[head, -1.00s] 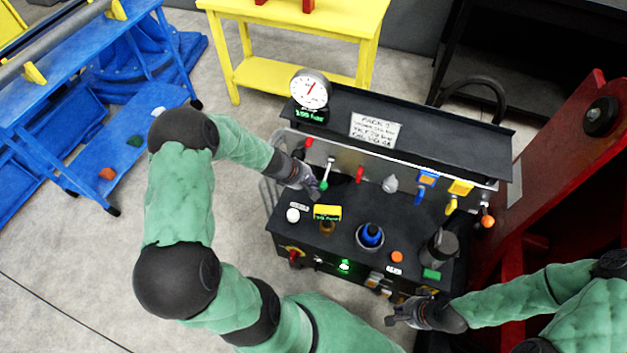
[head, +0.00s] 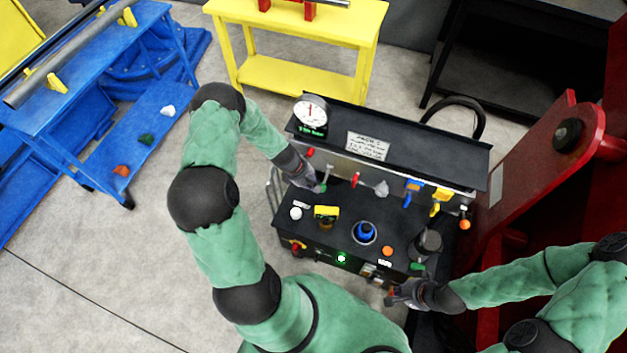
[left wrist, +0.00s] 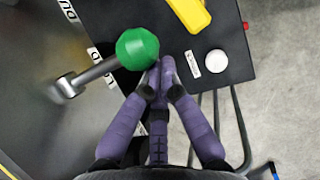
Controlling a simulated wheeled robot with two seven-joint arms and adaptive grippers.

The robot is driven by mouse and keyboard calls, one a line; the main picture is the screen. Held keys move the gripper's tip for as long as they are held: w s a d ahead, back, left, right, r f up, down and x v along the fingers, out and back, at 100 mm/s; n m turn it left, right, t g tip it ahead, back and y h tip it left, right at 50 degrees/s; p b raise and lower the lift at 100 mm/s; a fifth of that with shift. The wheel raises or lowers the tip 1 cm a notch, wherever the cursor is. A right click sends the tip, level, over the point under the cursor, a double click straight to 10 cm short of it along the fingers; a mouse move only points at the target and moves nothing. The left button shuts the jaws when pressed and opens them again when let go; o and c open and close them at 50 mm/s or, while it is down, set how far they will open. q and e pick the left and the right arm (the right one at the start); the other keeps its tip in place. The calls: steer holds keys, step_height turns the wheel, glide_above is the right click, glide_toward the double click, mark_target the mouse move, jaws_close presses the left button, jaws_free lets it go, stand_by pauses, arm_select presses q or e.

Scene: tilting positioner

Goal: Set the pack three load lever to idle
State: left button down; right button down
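The pack (head: 369,118), a black-topped unit with a paper sign on its upper shelf, stands in the middle of the head view. A lever with a green ball knob (head: 322,188) is on its back panel; in the left wrist view the knob (left wrist: 137,48) sits on a metal rod. My left gripper (head: 313,183) is at this knob. In the left wrist view its purple fingers (left wrist: 160,72) are together, with their tips right beside the knob; I cannot tell if they touch it. My right gripper (head: 390,294) is empty and looks open, at the pack's front right edge.
A dial gauge (head: 311,112) stands on the shelf's left end. A red-handled lever (head: 355,180), yellow block (head: 327,212) and blue-topped fitting (head: 365,232) are nearby. A red machine arm (head: 540,150) rises at the right. Open floor lies at the left.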

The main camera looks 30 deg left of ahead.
arm_select(q)
steer(key=r+p, duration=0.2)
steer(key=p, duration=0.1)
steer(key=r+p, duration=0.2)
steer(key=p, duration=0.1)
steer(key=shift+w+r, duration=0.2)
steer(key=shift+r, duration=0.1)
steer(key=shift+w+r, duration=0.1)
steer(key=shift+r, duration=0.05)
stand_by(0.7)
step_height(320, 180, down, 4)
steer(key=s+a+b, duration=0.2)
steer(key=b, duration=0.1)
steer(key=w+a+r+p, duration=0.1)
steer(key=a+r, duration=0.3)
steer(key=r, duration=0.5)
steer(key=w+a+r+p, duration=0.2)
steer(key=a+r, duration=0.3)
steer(key=r, duration=0.3)
steer(key=shift+w+r, duration=0.35)
steer(key=shift+w, duration=0.5)
